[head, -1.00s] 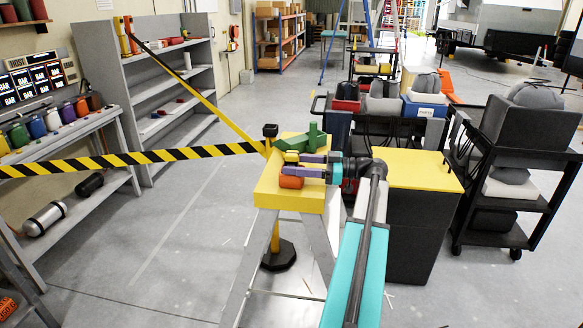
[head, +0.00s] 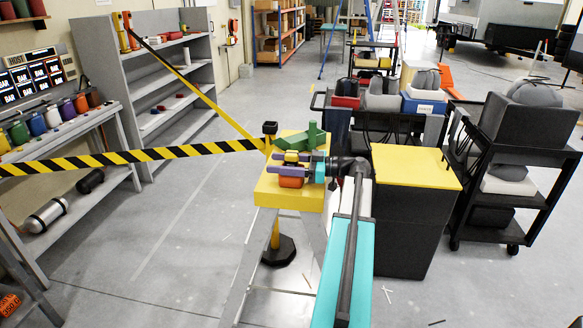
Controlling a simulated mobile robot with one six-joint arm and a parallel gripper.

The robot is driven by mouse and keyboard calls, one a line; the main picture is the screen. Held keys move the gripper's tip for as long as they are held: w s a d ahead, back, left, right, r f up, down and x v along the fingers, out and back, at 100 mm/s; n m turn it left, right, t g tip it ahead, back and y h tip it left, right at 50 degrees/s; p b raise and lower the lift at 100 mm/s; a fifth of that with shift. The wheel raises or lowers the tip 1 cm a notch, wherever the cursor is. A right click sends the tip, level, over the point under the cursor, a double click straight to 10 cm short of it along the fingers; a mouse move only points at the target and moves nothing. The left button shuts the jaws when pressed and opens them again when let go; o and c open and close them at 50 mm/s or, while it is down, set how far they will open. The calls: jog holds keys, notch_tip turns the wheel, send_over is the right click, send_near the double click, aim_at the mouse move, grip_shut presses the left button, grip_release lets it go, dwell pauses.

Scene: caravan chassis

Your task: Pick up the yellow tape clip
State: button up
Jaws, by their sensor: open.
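The yellow tape clip (head: 292,157) is a small yellow piece with dark parts, lying on the yellow top of a stand (head: 312,202). My gripper (head: 287,163) has purple fingers and comes in from the right. It is open, with one finger on the near side of the clip and the other on its far side. The fingers partly hide the clip. I cannot tell whether either finger touches it.
A green block-like piece (head: 309,137) lies just behind the fingers. An orange piece (head: 291,182) lies just in front of them. A black post (head: 270,130) with striped tape stands behind the stand's left corner. A yellow-topped dark cabinet (head: 415,170) is at the right.

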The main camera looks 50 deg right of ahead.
jog(key=c, duration=1.1)
jog(key=shift+r, duration=0.15)
jog(key=shift+r+b, duration=1.45)
jog(key=shift+r, duration=3.4)
